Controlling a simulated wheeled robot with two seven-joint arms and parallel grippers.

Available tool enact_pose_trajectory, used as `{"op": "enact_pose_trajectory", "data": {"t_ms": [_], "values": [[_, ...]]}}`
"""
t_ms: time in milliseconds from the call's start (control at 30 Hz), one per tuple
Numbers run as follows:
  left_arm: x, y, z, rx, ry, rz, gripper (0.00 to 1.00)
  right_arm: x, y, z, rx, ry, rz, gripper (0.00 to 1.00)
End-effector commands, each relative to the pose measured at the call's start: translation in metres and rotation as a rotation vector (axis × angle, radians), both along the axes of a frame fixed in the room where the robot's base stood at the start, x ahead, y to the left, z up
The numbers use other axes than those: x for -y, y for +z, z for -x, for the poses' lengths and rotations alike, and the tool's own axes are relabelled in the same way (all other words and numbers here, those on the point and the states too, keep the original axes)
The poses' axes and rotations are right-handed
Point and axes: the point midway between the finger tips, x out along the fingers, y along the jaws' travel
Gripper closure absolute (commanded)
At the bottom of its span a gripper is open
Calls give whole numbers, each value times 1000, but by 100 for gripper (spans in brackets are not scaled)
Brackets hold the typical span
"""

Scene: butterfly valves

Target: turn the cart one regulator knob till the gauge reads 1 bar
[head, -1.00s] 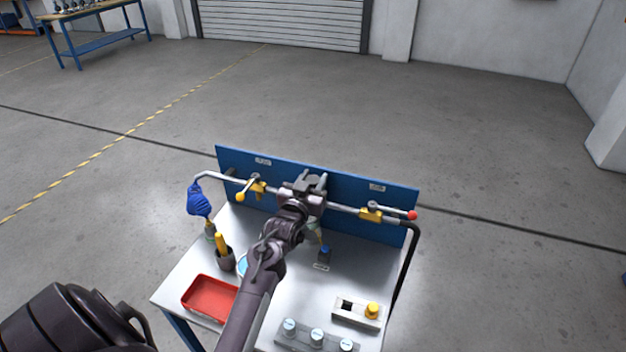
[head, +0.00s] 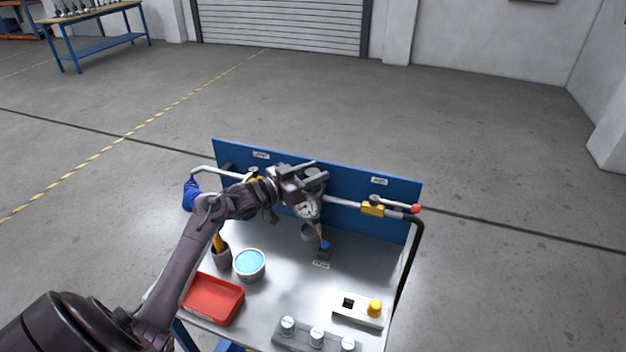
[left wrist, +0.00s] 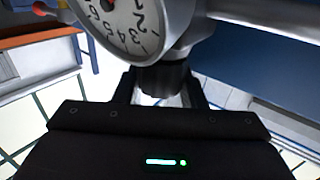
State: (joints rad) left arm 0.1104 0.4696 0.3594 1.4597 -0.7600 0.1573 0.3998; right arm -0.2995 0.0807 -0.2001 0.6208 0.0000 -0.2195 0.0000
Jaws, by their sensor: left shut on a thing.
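The regulator's round white gauge (head: 308,209) sits on the pipe in front of the blue panel in the head view. The gauge (left wrist: 128,22) is large in the left wrist view, with figures 2 to 6 showing. Its top is cut off, so I cannot tell the reading. The dark ribbed regulator knob (left wrist: 163,79) is between the fingers of my left gripper (left wrist: 163,92), which is shut on it. In the head view my left gripper (head: 315,172) is just above the gauge, with its arm reaching in from the left. My right gripper is not in view.
The cart top (head: 285,285) holds a red tray (head: 213,299), a tub with blue contents (head: 249,264), a dark cup (head: 221,257) and several grey-capped parts (head: 317,336). Yellow-bodied valves sit on the pipe; the right one (head: 373,209) has a red-tipped handle.

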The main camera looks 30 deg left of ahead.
Motion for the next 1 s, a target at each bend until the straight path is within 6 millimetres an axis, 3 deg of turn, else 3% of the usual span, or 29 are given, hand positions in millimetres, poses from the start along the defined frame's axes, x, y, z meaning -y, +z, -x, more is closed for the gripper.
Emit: {"op": "enact_pose_trajectory", "data": {"t_ms": [33,300,900,933,1000], "values": [[-2,-4,-1,1,-30,-5,86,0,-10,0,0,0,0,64],[-1,-2,0,2,-149,-1,86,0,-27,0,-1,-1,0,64],[-1,1,0,3,-188,-1,86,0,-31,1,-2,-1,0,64],[-1,1,0,3,-188,-1,61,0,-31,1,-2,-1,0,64],[0,1,0,3,-188,-1,51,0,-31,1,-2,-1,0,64]]}}
